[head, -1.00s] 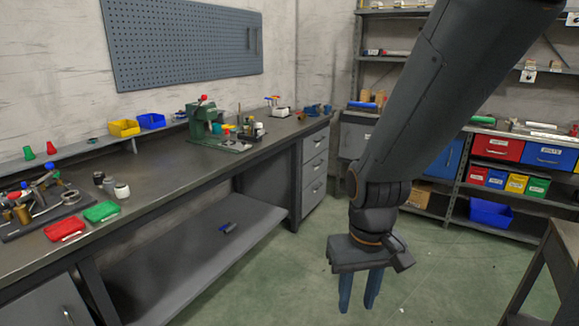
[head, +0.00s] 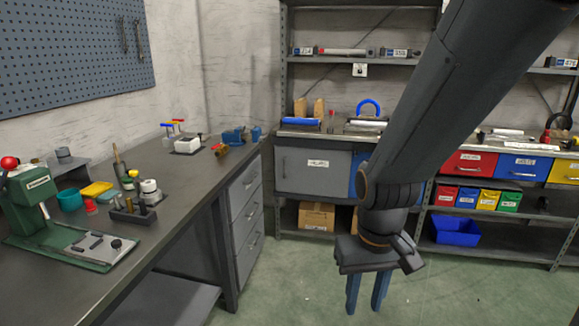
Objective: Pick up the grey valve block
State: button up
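I cannot pick out a grey valve block for certain in the head view.
Shelving with a blue bin (head: 456,230) stands behind my arm. The floor in front is clear.

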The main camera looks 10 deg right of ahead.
aim_at(370, 49)
jog(key=z, duration=0.35)
jog(key=i, duration=1.7)
jog(key=z, duration=0.3)
